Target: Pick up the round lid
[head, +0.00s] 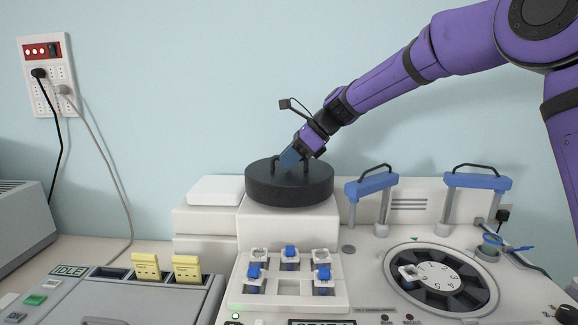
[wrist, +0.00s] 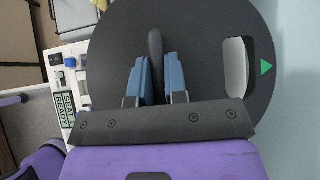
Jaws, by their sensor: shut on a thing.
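The round lid (head: 289,187) is a thick dark disc on top of a white block at the middle of the head view. It fills much of the wrist view (wrist: 205,30), with a green triangle (wrist: 266,67) near its edge. A dark handle (wrist: 155,55) stands on it. My gripper (head: 291,157) is over the lid, and its blue fingers in the wrist view (wrist: 158,80) are on both sides of the handle, shut on it. I cannot tell whether the lid touches the block.
The white block (head: 287,222) is below the lid. A carousel (head: 437,279) and blue-handled frames (head: 371,183) stand to the right. A rack (head: 290,282) with several blue-capped pieces is in front. A grey machine with yellow holders (head: 186,268) is at left.

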